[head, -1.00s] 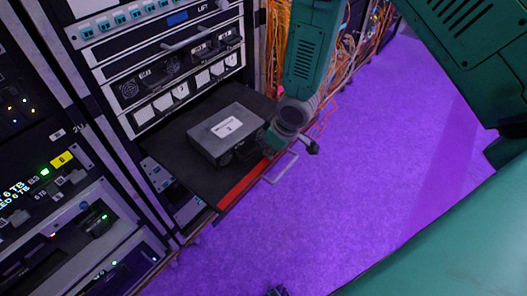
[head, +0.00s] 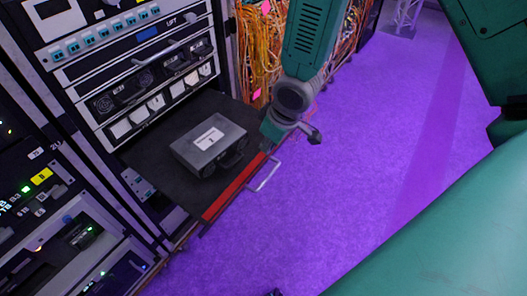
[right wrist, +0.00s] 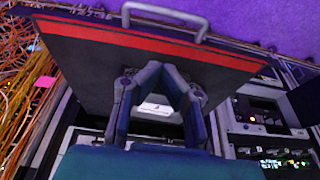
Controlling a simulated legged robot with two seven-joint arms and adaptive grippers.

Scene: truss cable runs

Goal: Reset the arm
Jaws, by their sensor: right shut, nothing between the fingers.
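A grey box (head: 208,143) with a white label sits on a black pull-out shelf (head: 150,150) with a red front edge. My right gripper (head: 268,140) is at the shelf's front right corner in the head view, to the right of the box and apart from it. In the right wrist view, my right gripper's fingers (right wrist: 160,72) meet at the tips, shut and empty. The box's white label (right wrist: 157,107) shows between the finger links; the fingers and gripper body hide most of the box. My left gripper cannot be made out.
A metal handle (head: 264,178) sticks out from the shelf front, close below my right gripper. Equipment racks (head: 130,55) fill the left side. Orange cables (head: 258,55) hang behind my arm. The purple floor (head: 340,180) is open to the right.

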